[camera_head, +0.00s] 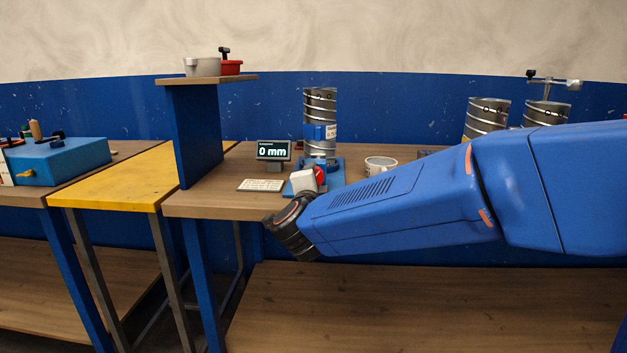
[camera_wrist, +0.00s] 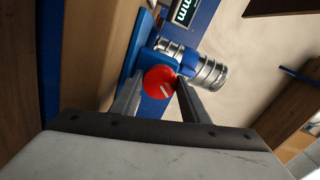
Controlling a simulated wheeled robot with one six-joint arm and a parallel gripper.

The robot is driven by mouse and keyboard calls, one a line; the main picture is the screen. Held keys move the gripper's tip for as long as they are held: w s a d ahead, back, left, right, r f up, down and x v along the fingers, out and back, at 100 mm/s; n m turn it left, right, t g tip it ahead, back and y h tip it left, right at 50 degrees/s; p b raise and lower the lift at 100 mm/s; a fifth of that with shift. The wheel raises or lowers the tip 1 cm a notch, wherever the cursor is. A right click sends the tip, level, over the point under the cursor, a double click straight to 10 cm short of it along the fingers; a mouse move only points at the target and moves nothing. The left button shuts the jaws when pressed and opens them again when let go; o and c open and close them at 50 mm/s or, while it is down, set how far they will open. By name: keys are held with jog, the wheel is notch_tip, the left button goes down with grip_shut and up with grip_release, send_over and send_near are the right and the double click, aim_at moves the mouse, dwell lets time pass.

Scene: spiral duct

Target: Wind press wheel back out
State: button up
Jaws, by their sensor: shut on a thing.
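The press wheel (camera_wrist: 159,82) is a round red knob with a pale mark on its face. It also shows as a small bit of red in the head view (camera_head: 320,176), beside my arm. My gripper (camera_wrist: 158,90) has a finger on either side of the wheel and is shut on it. The blue press (camera_head: 333,172) stands on the wooden bench with a spiral metal duct (camera_head: 320,108) upright in it. The duct lies sideways in the wrist view (camera_wrist: 208,72).
A white cup-like ring (camera_head: 380,164) stands right of the press, and a printed card (camera_head: 261,185) lies to its left. A raised shelf (camera_head: 206,79) holds a grey pot and a red pot. More spiral ducts (camera_head: 487,118) stand at the right, behind my arm.

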jog(key=n, duration=0.3)
jog(key=shift+f+n, duration=0.1)
jog(key=shift+n, duration=2.1)
jog(key=o, duration=1.1)
jog(key=shift+c, duration=0.2)
jog(key=shift+s, duration=0.1)
jog(key=shift+s, duration=0.3)
jog(key=s, duration=1.6)
jog(key=shift+s+a, duration=0.3)
jog(key=shift+s, duration=0.05)
